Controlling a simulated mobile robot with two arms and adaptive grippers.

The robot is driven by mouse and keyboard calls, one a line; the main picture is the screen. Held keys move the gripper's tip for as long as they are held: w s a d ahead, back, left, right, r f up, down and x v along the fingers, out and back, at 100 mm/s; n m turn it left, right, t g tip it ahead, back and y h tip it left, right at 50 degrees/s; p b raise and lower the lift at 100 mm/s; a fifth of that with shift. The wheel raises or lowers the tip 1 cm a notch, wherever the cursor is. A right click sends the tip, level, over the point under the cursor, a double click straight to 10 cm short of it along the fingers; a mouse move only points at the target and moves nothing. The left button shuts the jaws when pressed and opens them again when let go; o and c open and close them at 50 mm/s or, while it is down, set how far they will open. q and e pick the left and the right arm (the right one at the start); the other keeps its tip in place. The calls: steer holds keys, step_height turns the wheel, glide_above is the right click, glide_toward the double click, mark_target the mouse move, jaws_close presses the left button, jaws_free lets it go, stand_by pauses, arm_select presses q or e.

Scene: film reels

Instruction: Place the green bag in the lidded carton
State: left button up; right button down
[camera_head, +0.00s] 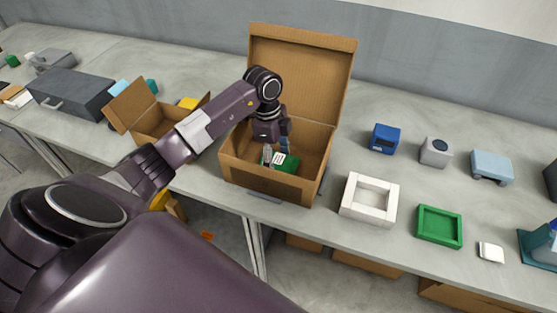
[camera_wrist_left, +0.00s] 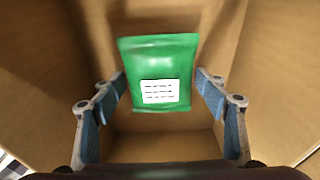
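The green bag (camera_head: 291,165) lies inside the lidded carton (camera_head: 262,183), near its front wall. The carton's tall lid (camera_head: 305,68) stands open at the back. In the left wrist view the green bag (camera_wrist_left: 160,68), with a white printed label, lies ahead between the fingertips, with cardboard walls around it. My left gripper (camera_head: 277,155) reaches down into the carton from above, right at the bag. Its two fingers (camera_wrist_left: 161,85) are spread wide on either side of the bag, and no firm grip shows. My right gripper is not in view.
A smaller open carton (camera_head: 150,120) stands left of the lidded one, under my left arm. A white tray (camera_head: 368,217), a green tray (camera_head: 439,243), a blue box (camera_head: 385,138) and small devices stand to the right. A dark grey case (camera_head: 72,93) is at the far left.

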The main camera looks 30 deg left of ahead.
arm_select(q)
steer(key=shift+r, duration=0.1)
step_height(320, 180, up, 12)
steer(key=a+b, duration=0.1)
steer(key=b, duration=0.1)
steer(key=shift+s+a+b, duration=0.2)
steer(key=shift+a+b, duration=0.1)
steer(key=shift+a, duration=0.1)
stand_by(0.4)
